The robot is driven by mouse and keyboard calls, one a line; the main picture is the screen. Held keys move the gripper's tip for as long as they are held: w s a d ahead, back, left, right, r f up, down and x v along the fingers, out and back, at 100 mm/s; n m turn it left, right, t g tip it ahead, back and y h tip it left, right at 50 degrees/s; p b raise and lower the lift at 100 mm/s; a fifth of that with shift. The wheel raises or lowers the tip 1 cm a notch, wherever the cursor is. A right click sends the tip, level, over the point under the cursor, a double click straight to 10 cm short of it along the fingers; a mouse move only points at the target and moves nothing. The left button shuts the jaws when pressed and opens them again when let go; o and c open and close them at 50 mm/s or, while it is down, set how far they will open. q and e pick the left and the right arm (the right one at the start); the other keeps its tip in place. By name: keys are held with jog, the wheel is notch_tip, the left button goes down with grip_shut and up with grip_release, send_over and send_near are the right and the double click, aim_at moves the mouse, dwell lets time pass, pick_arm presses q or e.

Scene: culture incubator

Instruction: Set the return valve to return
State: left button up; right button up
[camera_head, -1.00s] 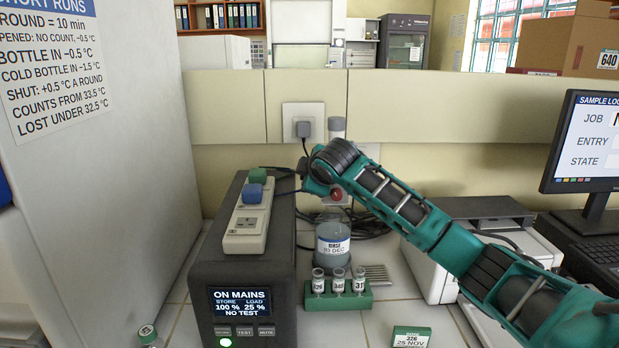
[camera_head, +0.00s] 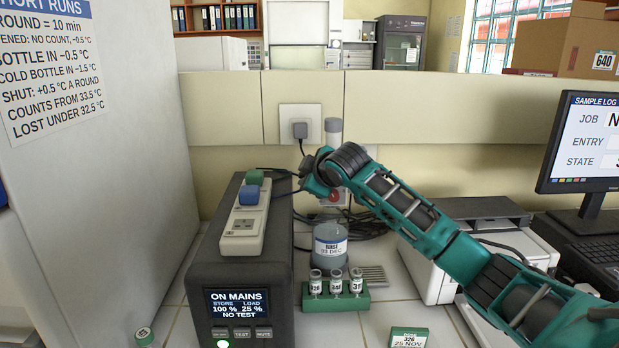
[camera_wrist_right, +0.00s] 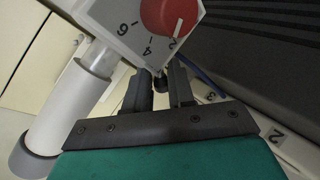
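No part labelled as the return valve can be read. In the head view a red knob (camera_head: 335,196) shows just behind the end of my right arm, near a pale post with a grey cap (camera_head: 333,125). The right wrist view shows a red dial (camera_wrist_right: 168,14) on a white panel marked 2, 4 and 6, and a white pipe with a grey collar (camera_wrist_right: 96,58). My right gripper's fingers (camera_wrist_right: 160,80) are a little apart below the panel, with a small dark part between their tips; whether they grip it is unclear. My left gripper is out of view.
A dark power unit (camera_head: 240,270) with a socket strip (camera_head: 245,225) stands to the left. A printer (camera_head: 480,235) and monitor (camera_head: 585,145) are right.

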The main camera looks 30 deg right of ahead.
jog(key=shift+o, duration=0.5)
jog(key=v, duration=1.3)
jog(key=shift+b, duration=0.3)
